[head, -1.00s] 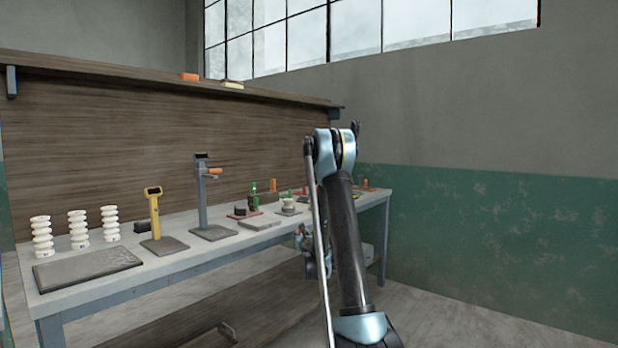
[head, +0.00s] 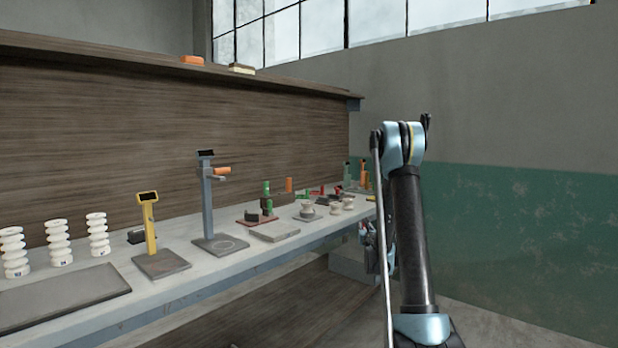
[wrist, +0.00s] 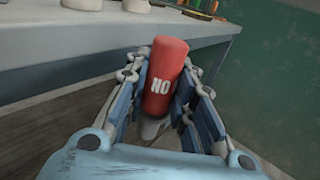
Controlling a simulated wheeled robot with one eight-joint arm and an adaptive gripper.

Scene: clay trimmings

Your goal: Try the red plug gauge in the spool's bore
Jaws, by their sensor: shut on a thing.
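The red plug gauge (wrist: 168,75), a cylinder marked "NO", stands between the fingers of my gripper (wrist: 164,92) in the wrist view. In the head view my gripper (head: 372,246) hangs at the bench's front edge, partly behind my arm, and the gauge cannot be made out there. A pale spool (head: 307,209) sits on a low grey round base on the bench, left of my gripper and apart from it. Its bore cannot be seen from here.
The bench (head: 185,250) runs along a wooden back panel. A yellow stand (head: 147,211), a tall grey stand (head: 208,195) and a flat grey slab (head: 274,231) are nearer the middle. Small green and orange pieces stand farther right.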

